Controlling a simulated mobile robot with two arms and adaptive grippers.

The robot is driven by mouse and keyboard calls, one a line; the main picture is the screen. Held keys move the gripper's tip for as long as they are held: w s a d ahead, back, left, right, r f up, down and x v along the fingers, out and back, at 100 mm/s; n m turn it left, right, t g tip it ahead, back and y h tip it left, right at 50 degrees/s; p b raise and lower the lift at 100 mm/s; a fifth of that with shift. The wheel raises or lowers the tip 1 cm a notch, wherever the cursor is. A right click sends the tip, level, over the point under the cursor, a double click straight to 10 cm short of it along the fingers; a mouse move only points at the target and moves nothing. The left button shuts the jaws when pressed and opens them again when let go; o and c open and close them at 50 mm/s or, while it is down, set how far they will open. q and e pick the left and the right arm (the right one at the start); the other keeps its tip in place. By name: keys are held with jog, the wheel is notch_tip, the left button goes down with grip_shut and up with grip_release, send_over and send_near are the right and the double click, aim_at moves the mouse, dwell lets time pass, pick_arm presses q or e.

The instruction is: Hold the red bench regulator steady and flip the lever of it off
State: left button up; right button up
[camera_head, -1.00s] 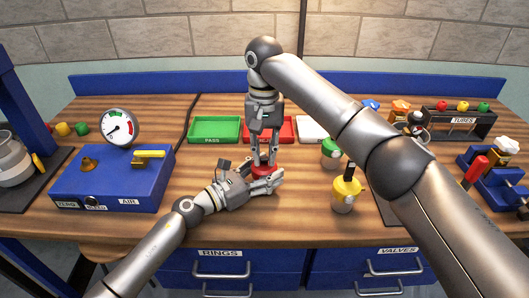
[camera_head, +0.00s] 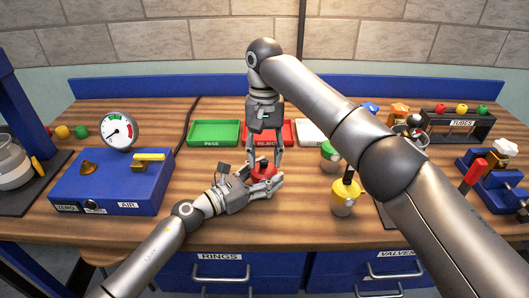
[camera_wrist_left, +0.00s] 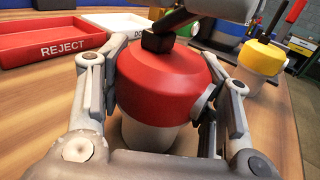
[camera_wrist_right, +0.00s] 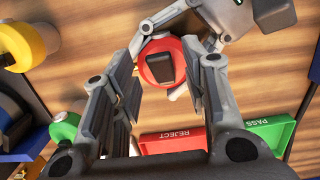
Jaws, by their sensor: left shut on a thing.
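The red bench regulator (camera_head: 263,173) has a red cap and a pale lower body. It stands upright on the bench, also seen in the left wrist view (camera_wrist_left: 160,90). My left gripper (camera_head: 259,180) is shut around it, one finger on each side. A black lever (camera_wrist_right: 166,69) is on the cap; its base shows in the left wrist view (camera_wrist_left: 157,42), its upper part partly hidden by my right gripper. My right gripper (camera_wrist_right: 164,82) points down over the cap, its fingers apart, with a gap between them and the lever.
A yellow regulator (camera_head: 345,197) and a green one (camera_head: 330,155) stand to the right. Green (camera_head: 214,133) and red REJECT (camera_head: 262,126) trays lie behind. A blue gauge box (camera_head: 110,190) is at the left.

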notch_tip(320, 180, up, 7)
jog(key=shift+w+r, duration=0.2)
jog(key=shift+w, duration=0.25)
dwell(0.3)
